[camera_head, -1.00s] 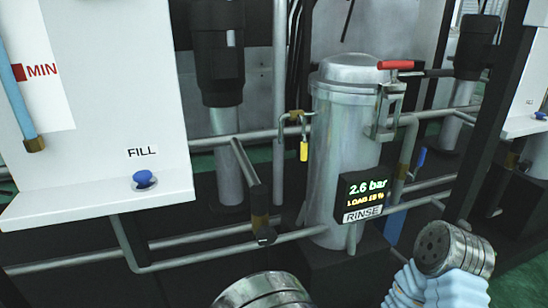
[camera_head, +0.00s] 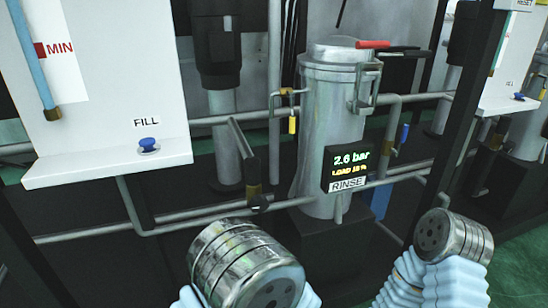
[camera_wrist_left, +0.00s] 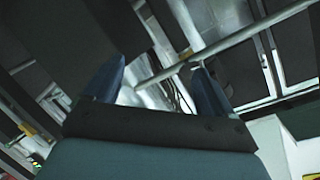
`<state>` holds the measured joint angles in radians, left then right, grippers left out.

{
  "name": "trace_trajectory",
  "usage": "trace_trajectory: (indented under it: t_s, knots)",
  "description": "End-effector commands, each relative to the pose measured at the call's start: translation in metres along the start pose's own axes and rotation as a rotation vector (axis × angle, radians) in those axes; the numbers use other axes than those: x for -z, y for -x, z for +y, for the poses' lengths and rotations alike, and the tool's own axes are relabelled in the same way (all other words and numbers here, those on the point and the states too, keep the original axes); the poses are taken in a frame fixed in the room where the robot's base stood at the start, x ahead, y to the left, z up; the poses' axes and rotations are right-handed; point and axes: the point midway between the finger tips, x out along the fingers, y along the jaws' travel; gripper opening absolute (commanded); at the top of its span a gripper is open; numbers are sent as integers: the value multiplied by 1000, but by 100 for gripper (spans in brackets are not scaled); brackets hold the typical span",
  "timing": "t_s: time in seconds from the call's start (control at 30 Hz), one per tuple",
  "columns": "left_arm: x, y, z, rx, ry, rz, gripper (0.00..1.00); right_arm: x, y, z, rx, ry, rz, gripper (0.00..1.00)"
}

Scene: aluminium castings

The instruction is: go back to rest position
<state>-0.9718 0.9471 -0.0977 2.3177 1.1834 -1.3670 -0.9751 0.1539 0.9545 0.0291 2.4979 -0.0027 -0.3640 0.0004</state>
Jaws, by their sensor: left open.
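My left gripper (camera_wrist_left: 157,86) shows in the left wrist view, with its two dark blue fingers spread apart and nothing between them. A grey pipe and blurred metal parts lie beyond the fingertips. In the head view neither gripper shows. Only round metal joints of my arms with pale blue sleeves stand at the bottom, one at the centre and one at the right. My right gripper is out of view.
A metal filter canister (camera_head: 330,130) with a red handle (camera_head: 373,44) and a RINSE display (camera_head: 348,167) stands ahead. A white panel (camera_head: 100,90) with a blue FILL button (camera_head: 148,145) is at left. Grey pipes (camera_head: 185,222) run across. Green floor (camera_head: 520,245) shows at right.

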Motion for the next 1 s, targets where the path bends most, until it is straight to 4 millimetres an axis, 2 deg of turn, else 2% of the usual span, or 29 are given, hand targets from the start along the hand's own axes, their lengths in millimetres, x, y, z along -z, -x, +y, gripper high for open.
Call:
trace_trajectory:
  t_s: [0.17,0.27,0.33,0.43,0.5,0.6,0.7,0.8,1.0]
  knots:
    - [-50,-35,17,-174,130,-129,85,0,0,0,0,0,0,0]
    - [-88,-48,30,-299,232,-239,85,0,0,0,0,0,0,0]
    - [-123,-52,40,-400,325,-348,85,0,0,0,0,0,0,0]
    - [-181,-43,53,-561,491,-560,85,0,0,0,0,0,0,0]
    - [-216,-26,59,-660,601,-714,85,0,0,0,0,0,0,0]
    - [-250,3,62,-762,718,-899,85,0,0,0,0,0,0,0]
    - [-270,26,61,-822,788,-1024,85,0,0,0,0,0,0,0]
    - [-278,38,60,-852,819,-1088,85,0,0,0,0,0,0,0]
    - [-280,42,60,-861,825,-1105,85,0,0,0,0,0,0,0]
